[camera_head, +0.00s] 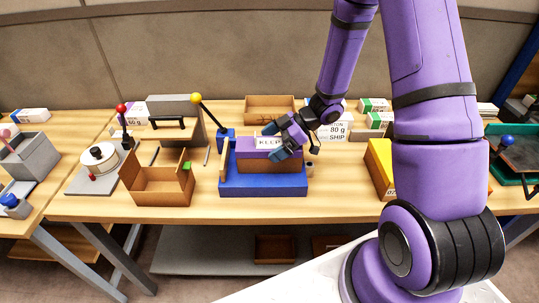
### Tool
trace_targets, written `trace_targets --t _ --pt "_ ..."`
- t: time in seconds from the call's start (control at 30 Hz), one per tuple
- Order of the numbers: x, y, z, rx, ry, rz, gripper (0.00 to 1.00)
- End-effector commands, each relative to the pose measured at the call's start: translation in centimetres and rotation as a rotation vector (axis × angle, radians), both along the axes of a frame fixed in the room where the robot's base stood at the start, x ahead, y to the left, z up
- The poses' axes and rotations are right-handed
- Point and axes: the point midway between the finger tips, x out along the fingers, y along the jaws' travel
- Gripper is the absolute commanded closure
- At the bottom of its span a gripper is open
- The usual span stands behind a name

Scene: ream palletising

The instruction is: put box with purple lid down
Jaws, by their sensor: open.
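The box with the purple lid (250,155) sits in the blue tray-like fixture (262,186) at the middle of the table. Its lid is purple with a white label reading "KLCP", and its lower body is brown. My gripper (279,143) is at the right end of the lid, its fingers open around or just over that end. Whether the fingers touch the box cannot be told. My gripper hides part of the lid's right end.
An open brown box (160,190) stands left of the fixture, another (270,108) behind it. A yellow-knobbed lever (208,112) rises at the fixture's back left. Bare wood (335,185) shows between fixture and holder.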

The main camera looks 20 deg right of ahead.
Motion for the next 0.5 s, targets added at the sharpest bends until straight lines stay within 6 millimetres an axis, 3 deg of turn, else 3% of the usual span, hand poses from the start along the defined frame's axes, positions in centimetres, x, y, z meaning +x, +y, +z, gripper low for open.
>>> trace_targets --t 0.23,0.5 --pt "0.05 0.17 -0.08 0.000 0.000 0.000 0.00" --pt "0.04 0.15 -0.09 0.000 -0.001 0.001 0.59"
